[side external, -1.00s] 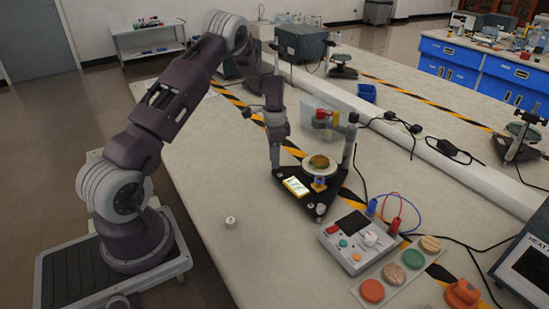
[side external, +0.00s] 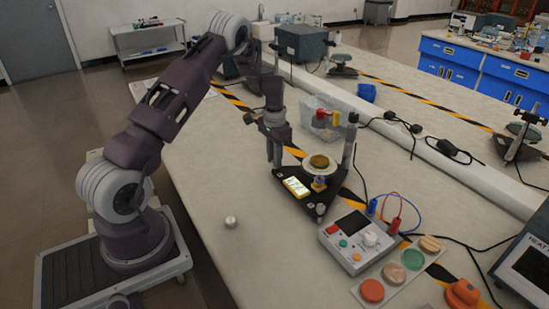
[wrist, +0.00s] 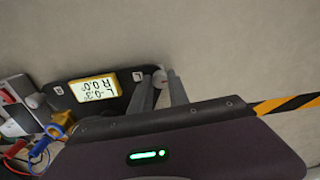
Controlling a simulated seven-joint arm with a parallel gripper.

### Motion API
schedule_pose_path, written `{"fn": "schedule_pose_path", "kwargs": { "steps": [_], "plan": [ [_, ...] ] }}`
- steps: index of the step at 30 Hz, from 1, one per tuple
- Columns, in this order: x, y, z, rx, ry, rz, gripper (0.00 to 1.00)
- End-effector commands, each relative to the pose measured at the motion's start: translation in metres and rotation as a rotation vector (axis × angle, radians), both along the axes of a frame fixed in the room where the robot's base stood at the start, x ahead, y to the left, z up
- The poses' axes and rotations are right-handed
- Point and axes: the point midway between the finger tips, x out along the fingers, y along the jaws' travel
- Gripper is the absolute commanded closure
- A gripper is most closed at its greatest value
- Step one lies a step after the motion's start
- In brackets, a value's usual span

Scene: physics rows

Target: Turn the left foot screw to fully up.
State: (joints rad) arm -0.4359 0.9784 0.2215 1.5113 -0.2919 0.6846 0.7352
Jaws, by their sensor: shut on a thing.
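The black triangular base (side external: 299,203) stands on the bench with a yellow level readout (side external: 296,186) on it. In the wrist view the readout (wrist: 95,88) shows upside down and appears to read L -0.3°, R 0.0°. My gripper (side external: 273,165) points down at the base's left corner. In the wrist view my gripper (wrist: 160,84) has its two fingers on either side of the pale left foot screw (wrist: 159,77), beside the L mark, and is shut on it. The fingers hide most of this screw in the side view. Another foot screw (side external: 320,209) stands at the front corner.
A post (side external: 349,145) and a round dish (side external: 319,163) rise from the base. A clear bin (side external: 322,118) stands behind. A control box (side external: 358,243) with cables is at the front right.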

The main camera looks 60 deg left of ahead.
Motion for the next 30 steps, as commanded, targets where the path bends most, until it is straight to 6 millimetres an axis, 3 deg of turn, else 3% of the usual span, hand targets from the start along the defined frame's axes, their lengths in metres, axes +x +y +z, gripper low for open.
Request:
{"fn": "schedule_pose_path", "kwargs": {
  "steps": [30],
  "plan": [
    [0.0007, -0.0003, 0.0012, 0.001, -0.002, 0.957, 1.00]
  ]
}}
